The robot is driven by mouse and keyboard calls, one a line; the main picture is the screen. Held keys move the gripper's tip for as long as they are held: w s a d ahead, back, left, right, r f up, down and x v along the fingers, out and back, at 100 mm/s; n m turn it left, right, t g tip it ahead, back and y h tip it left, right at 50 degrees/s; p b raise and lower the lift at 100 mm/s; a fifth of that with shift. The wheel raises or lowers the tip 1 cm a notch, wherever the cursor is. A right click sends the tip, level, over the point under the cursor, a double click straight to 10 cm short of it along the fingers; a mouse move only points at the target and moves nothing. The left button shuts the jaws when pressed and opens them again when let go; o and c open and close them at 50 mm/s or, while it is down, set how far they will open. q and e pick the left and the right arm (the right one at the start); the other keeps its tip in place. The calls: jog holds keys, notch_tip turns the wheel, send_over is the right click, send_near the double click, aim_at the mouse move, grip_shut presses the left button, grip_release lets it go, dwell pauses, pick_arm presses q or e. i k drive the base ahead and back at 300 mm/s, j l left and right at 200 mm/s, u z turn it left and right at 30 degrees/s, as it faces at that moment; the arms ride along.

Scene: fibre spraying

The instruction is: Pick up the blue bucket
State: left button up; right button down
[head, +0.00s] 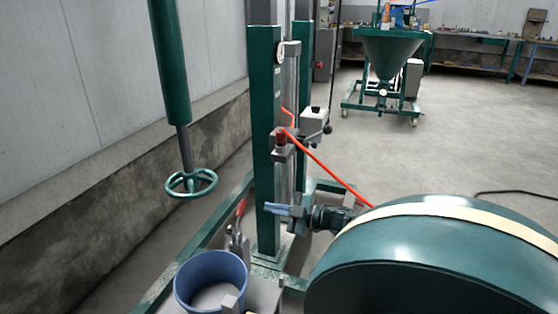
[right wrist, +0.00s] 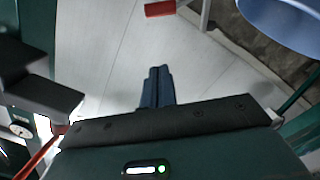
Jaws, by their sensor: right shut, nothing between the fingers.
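The blue bucket (head: 211,283) stands upright and open at the bottom of the head view, left of centre, with its lower part cut off by the frame edge. Its rounded side also shows at the top right of the right wrist view (right wrist: 285,22). My right gripper (head: 268,208) points left in front of the green post, above and to the right of the bucket. Its bluish fingers are together and empty, and they show shut in the right wrist view (right wrist: 158,72). It is apart from the bucket. My left gripper is not in view.
A green post (head: 264,120) stands behind my gripper. A red-handled lever (head: 239,220) rises near the bucket. A large green drum (head: 420,270) fills the lower right. A green handwheel (head: 191,183) hangs at left. A hopper cart (head: 390,60) stands far back on open floor.

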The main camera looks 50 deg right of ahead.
aim_at(201, 285)
jog(key=k+l, duration=0.2)
jog(key=k, duration=0.3)
jog(key=k+l, duration=0.2)
jog(key=k, duration=0.25)
